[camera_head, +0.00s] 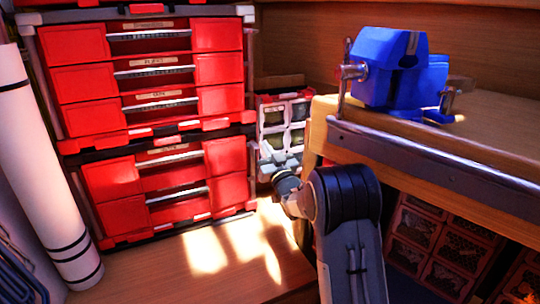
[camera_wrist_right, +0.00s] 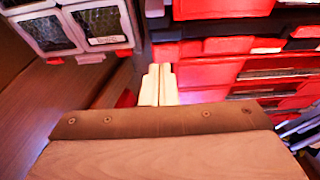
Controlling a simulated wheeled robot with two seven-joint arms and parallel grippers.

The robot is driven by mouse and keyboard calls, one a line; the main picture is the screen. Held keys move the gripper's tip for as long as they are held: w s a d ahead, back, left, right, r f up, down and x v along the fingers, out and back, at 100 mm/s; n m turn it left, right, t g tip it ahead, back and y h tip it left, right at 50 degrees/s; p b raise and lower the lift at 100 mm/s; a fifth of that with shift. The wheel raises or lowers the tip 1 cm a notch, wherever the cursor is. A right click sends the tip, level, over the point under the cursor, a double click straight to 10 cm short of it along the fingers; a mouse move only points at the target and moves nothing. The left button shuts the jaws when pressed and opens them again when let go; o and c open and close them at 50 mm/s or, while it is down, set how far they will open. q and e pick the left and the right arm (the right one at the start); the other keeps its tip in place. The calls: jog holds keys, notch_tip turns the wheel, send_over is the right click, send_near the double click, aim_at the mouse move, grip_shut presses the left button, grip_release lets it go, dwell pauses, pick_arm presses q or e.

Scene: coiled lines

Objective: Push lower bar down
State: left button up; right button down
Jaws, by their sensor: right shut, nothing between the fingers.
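A red drawer cabinet stands at the left in two stacked units, an upper one (camera_head: 92,84) and a lower one (camera_head: 115,178). Grey metal bars cross the drawer fronts; the lowest clear one (camera_head: 178,195) runs across the lower unit. My right gripper (camera_head: 266,166) is just right of the lower unit, in front of the small-drawer rack, and appears apart from the bars. In the right wrist view its two pale fingers (camera_wrist_right: 158,84) are together and empty, with red drawer fronts (camera_wrist_right: 210,72) beyond them. My left gripper is not in view.
A small-drawer rack (camera_head: 284,115) stands right of the cabinet. A wooden bench (camera_head: 440,135) with a metal edge and a blue vise (camera_head: 397,72) is at the right. A white roll (camera_head: 40,165) leans at the left. The sunlit wooden surface (camera_head: 165,270) in front is clear.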

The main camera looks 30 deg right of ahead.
jog(key=v, duration=0.4)
dwell(0.5)
